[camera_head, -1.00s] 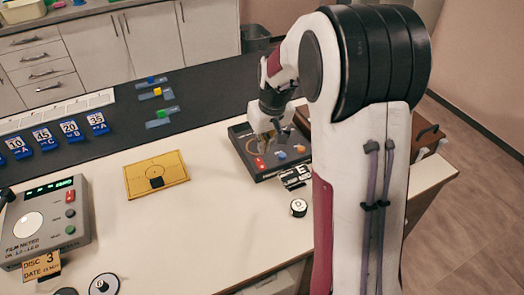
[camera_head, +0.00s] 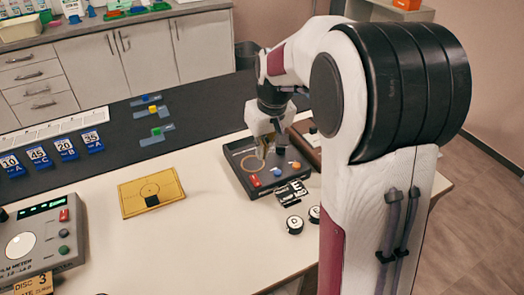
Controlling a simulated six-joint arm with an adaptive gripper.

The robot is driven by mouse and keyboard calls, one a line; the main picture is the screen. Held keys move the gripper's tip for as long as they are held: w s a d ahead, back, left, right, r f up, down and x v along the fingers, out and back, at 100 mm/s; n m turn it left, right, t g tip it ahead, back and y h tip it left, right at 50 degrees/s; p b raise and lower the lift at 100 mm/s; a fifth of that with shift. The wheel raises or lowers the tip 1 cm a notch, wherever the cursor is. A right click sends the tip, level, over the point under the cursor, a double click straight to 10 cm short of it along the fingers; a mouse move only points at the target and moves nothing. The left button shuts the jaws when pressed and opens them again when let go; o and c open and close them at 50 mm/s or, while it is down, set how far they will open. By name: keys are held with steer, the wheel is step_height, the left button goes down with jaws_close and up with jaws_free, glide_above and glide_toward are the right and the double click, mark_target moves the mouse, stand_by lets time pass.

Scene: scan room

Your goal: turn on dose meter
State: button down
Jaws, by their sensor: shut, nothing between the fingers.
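A dark control box (camera_head: 236,168) stands near the right end of the white table. It has a pale ring on top, a red switch (camera_head: 255,181), and an orange and a blue knob (camera_head: 281,167). I cannot tell for sure that it is the dose meter. My gripper (camera_head: 264,158) is shut and empty over the box, close to its top; whether it touches is not clear. A grey film meter (camera_head: 48,247) stands at the lower left, partly cut off, with a green lit display, a round white dial, and a red and green buttons.
A yellow plate (camera_head: 136,202) with a black square lies mid-table. Small labelled discs (camera_head: 294,225) and a black-and-white tag (camera_head: 291,193) lie in front of the dark box. Blue numbered stands (camera_head: 67,149) line the back left.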

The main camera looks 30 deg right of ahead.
steer(key=shift+w, duration=0.15)
steer(key=shift+w+r+t, duration=0.3)
steer(key=shift+w+t, duration=0.15)
steer(key=shift+t, duration=0.15)
steer(key=shift+f, duration=0.15)
glide_above(253, 176)
steer(key=s, duration=0.2)
step_height(253, 176, down, 11)
steer(key=shift+w+f, duration=0.1)
steer(key=shift+w, duration=0.05)
steer(key=shift+x, duration=0.95)
steer(key=shift+f, duration=0.15)
